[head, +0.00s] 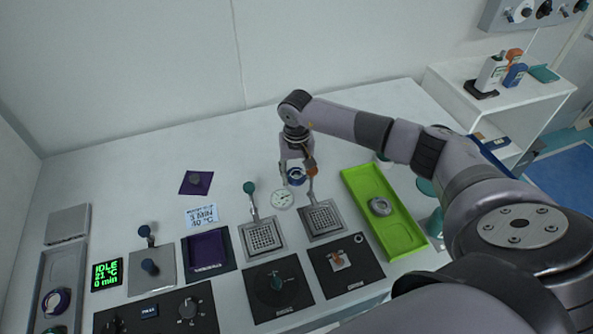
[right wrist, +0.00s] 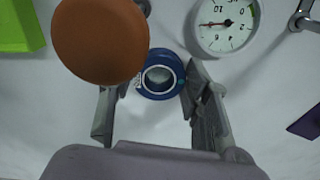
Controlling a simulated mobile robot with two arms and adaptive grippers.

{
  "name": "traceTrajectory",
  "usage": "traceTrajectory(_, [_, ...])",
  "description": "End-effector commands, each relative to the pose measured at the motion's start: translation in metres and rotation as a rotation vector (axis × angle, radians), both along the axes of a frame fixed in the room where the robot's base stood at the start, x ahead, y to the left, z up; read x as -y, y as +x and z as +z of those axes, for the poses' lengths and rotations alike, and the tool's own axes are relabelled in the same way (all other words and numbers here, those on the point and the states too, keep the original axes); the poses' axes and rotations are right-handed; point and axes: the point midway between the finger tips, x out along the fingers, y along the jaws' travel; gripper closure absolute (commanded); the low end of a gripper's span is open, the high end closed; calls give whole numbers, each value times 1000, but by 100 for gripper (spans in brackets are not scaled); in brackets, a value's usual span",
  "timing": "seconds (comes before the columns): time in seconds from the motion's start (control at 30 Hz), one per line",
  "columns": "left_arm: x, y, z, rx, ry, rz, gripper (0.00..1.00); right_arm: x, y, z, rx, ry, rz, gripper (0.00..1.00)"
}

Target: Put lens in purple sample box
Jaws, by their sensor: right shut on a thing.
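The lens is a blue ring with a clear middle; it shows in the head view (head: 297,176) and in the right wrist view (right wrist: 160,75). My right gripper (head: 297,170) points down behind the right grid plate, its fingers around the blue ring. In the right wrist view, the fingers stand either side of the ring, and an orange-brown knob (right wrist: 100,38) hides the left fingertip. The purple sample box (head: 207,248) sits open on a dark square mat at left centre. A purple lid with a grey knob (head: 196,182) lies behind it. My left gripper is out of view.
A round gauge (head: 283,199) lies beside the lens. Two grid plates with upright handles (head: 262,236) (head: 321,218) stand in front. A green tray (head: 402,236) with a metal ring (head: 380,206) is to the right. The table's back is mostly clear.

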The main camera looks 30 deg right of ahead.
Motion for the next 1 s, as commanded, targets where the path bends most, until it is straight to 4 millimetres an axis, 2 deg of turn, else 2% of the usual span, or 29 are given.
traceTrajectory(0.2, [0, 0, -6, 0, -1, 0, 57, 0, 0, -4, 0, 0, 0, 89])
traceTrajectory(0.23, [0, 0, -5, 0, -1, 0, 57, 0, 0, -4, 0, 0, 0, 55])
traceTrajectory(0.5, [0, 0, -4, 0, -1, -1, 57, 0, 0, -3, -1, 0, 0, 37])
traceTrajectory(0.8, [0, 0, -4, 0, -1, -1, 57, 0, 0, -2, -1, 0, 0, 36])
traceTrajectory(0.93, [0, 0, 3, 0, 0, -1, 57, 0, 0, 4, -1, 0, 0, 36])
traceTrajectory(1.0, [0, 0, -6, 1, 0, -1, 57, 0, 1, 10, 4, 1, 0, 36])
